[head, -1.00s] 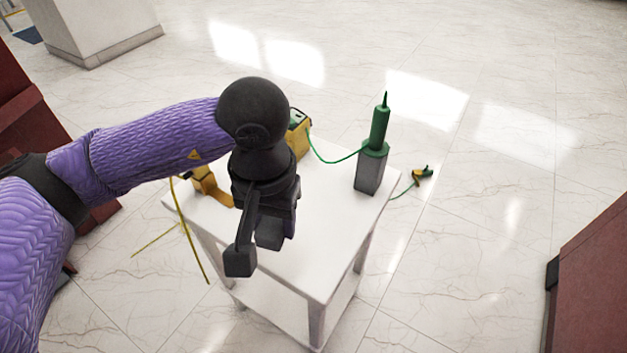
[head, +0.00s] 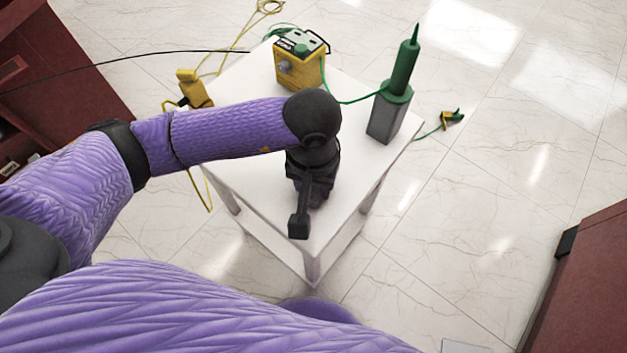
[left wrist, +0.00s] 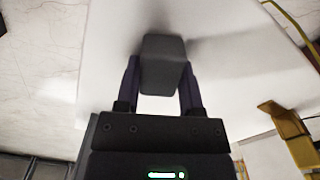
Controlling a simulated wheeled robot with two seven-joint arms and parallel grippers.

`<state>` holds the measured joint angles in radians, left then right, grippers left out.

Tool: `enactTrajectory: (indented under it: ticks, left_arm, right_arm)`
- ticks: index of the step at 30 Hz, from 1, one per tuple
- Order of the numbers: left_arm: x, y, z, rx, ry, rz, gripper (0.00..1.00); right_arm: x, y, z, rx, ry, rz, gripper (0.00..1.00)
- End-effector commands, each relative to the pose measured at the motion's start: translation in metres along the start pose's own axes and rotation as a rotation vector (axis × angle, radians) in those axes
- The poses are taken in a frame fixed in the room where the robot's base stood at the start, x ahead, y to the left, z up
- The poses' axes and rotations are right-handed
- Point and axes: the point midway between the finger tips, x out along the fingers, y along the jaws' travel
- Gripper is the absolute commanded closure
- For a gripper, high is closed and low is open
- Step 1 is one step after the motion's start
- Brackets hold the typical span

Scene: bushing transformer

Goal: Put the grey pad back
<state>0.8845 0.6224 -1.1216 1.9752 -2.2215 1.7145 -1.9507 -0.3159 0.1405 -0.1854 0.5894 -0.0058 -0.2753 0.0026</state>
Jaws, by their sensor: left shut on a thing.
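The grey pad (left wrist: 163,65) is a small dark grey block in the left wrist view. It sits between the two fingers of my left gripper (left wrist: 160,85), which is shut on it. The white table top lies behind it, with a shadow beside the pad. In the head view my left gripper (head: 299,222) is over the front part of the white table (head: 262,187). There the pad is hard to tell from the dark gripper, and its gap to the table is unclear. My right gripper is not in view.
A yellow device (head: 300,66) stands at the table's back. A green bushing (head: 402,70) stands on a grey block (head: 386,119) at the right edge. A yellow tool (head: 193,90) is at the left edge. Cables hang around the table. A green-yellow clamp (head: 453,119) lies beyond it.

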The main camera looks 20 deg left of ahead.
Motion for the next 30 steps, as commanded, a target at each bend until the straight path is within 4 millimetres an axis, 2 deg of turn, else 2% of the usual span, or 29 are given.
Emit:
enactTrajectory:
  ticks: [5,6,10,11,20,23,27,30]
  left_arm:
    - [0.003,0.000,0.000,-0.001,0.000,0.000,1.00]
    - [0.003,0.000,0.000,-0.001,0.000,0.000,0.47]
    - [0.002,0.000,0.000,-0.001,0.000,0.000,0.19]
    - [0.002,0.000,0.000,-0.001,0.000,0.000,0.16]
    - [-0.004,0.000,0.000,-0.001,0.001,0.000,0.16]
    - [-0.025,0.000,-0.001,-0.001,0.007,0.001,0.16]
    - [-0.068,0.000,-0.001,0.000,0.008,0.001,0.16]
    - [-0.094,0.000,-0.001,0.000,0.008,0.001,0.16]
  right_arm:
    - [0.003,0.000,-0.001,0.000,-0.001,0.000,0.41]
    - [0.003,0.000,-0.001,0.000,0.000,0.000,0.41]
    - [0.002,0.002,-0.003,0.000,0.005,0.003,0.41]
    - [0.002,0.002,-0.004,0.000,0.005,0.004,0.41]
    - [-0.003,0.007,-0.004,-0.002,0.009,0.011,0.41]
    - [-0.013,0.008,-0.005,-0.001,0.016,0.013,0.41]
    - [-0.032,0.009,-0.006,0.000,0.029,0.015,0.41]
    - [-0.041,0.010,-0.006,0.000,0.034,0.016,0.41]
